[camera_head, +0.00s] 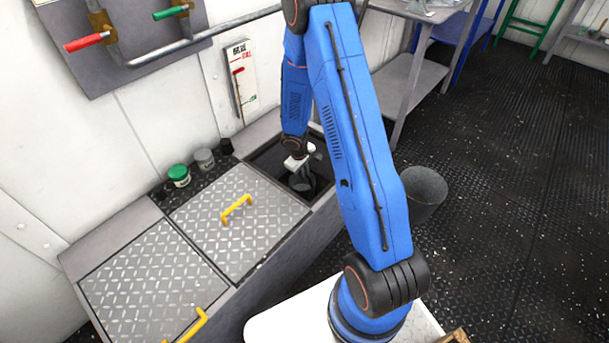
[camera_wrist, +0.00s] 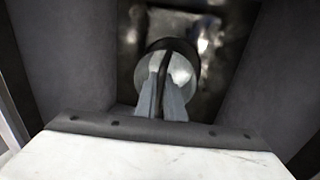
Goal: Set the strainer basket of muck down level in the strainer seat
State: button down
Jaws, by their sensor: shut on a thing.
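My gripper (camera_head: 299,170) reaches down into the open bay (camera_head: 268,160) in the deck, and its white body shows there. In the wrist view its two grey fingers (camera_wrist: 163,98) are shut on the dark handle of the strainer basket (camera_wrist: 182,70). The basket is round with a dark rim and a pale grey inside. In the head view the basket (camera_head: 303,184) is a small dark shape under the gripper, inside the bay. The strainer seat cannot be made out; the basket and gripper may hide it. Whether the basket touches anything below is unclear.
Checkered cover plates with yellow handles (camera_head: 237,209) lie left of the bay. A green-lidded jar (camera_head: 179,175) and a grey jar (camera_head: 204,158) stand behind them. A dark bucket (camera_head: 424,190) stands right of my arm. Bay walls (camera_wrist: 245,85) flank the gripper closely.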

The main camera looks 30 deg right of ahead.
jog(key=c, duration=1.9)
grip_release()
jog(key=shift+o, duration=0.2)
jog(key=s+a+r+m+t, duration=0.1)
jog(key=s+a+r, duration=0.15)
jog(key=r, duration=1.05)
jog(key=s+a+r, duration=0.1)
jog(key=s+r, duration=0.3)
jog(key=r, duration=0.9)
jog(key=s+a+r+m+t+y, duration=0.1)
jog(key=s+a+r, duration=0.2)
jog(key=s+r, duration=0.7)
jog(key=s+a+r+m+t+y, duration=0.1)
jog(key=s+a+r+m+t, duration=0.1)
jog(key=s+r, duration=0.7)
jog(key=s+a, duration=0.1)
jog(key=s, duration=0.7)
jog(key=shift+s+a+r, duration=0.2)
jog(key=shift+s+r, duration=0.2)
